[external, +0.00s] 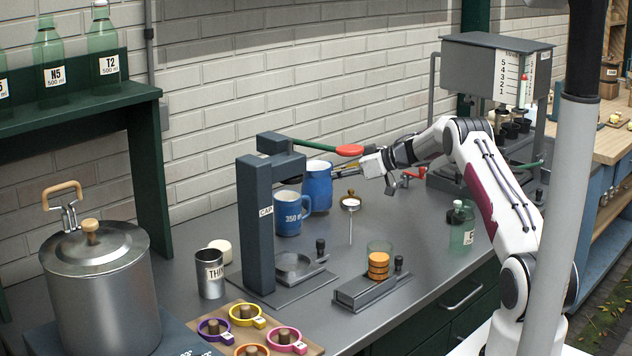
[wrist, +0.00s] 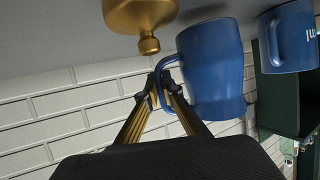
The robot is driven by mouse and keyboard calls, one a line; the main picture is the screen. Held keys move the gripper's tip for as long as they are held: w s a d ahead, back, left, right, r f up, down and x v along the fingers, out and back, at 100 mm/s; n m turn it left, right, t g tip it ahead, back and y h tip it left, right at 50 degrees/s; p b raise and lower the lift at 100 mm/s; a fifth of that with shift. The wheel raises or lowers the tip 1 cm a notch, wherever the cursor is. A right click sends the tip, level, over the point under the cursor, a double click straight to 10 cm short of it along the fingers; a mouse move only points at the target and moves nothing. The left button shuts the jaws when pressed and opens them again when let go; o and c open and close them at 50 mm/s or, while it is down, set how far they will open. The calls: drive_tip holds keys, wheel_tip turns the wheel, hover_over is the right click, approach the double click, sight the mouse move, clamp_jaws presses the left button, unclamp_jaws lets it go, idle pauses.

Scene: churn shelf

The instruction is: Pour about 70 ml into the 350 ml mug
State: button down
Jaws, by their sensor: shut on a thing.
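The 350 ml mug (external: 288,214) is blue with a white label and stands on the grey counter, right of the dark column. At the right of the wrist view, a blue mug with partly visible white lettering (wrist: 288,38) looks like the same one. A taller blue jug (external: 318,188) is just behind and right of it. My gripper (wrist: 160,87) is shut on the jug's handle (wrist: 165,66), with the jug's body (wrist: 212,75) beside the fingers. In the external view my gripper (external: 367,166) is right of the jug. The contents of both vessels are hidden.
A green lever with a red end (external: 350,150) reaches out close above the jug. A brass piece (wrist: 140,18) is close to the jug in the wrist view. The dark column (external: 258,225) stands left of the mug. Bare counter (external: 325,235) lies in front.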

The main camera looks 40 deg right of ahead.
sight(327, 164)
drive_tip(key=shift+a+r, duration=0.1)
drive_tip(key=shift+r, duration=0.15)
drive_tip(key=shift+s+a+r+n+h, duration=0.1)
drive_tip(key=shift+a+r+n+h, duration=0.35)
drive_tip(key=shift+r, duration=0.2)
drive_tip(key=shift+s+a+r+n+h, duration=0.1)
drive_tip(key=shift+a+r+n+h, duration=0.25)
drive_tip(key=shift+r+n, duration=0.15)
drive_tip(key=shift+s+a+r+n+h, duration=0.1)
drive_tip(key=shift+a+r+n+h, duration=0.25)
drive_tip(key=shift+r, duration=0.2)
drive_tip(key=s+a+r+n+t+h, duration=0.1)
drive_tip(key=a+r+n+h, duration=0.2)
drive_tip(key=r, duration=0.5)
drive_tip(key=shift+s+a+n+p, duration=0.15)
drive_tip(key=shift+a+n+p, duration=0.2)
drive_tip(key=shift+a+n, duration=0.75)
drive_tip(key=shift+s+a+r+n+t+h, duration=0.15)
drive_tip(key=shift+a+r+n+t+h, duration=0.25)
drive_tip(key=shift+a+r, duration=0.3)
drive_tip(key=shift+a+r+h+p, duration=0.1)
drive_tip(key=shift+r+h+p, duration=0.1)
drive_tip(key=shift+h+p, duration=0.1)
drive_tip(key=shift+s+a+r+n+p, duration=0.15)
drive_tip(key=shift+a+r+n+p, duration=0.3)
drive_tip(key=shift+p, duration=0.5)
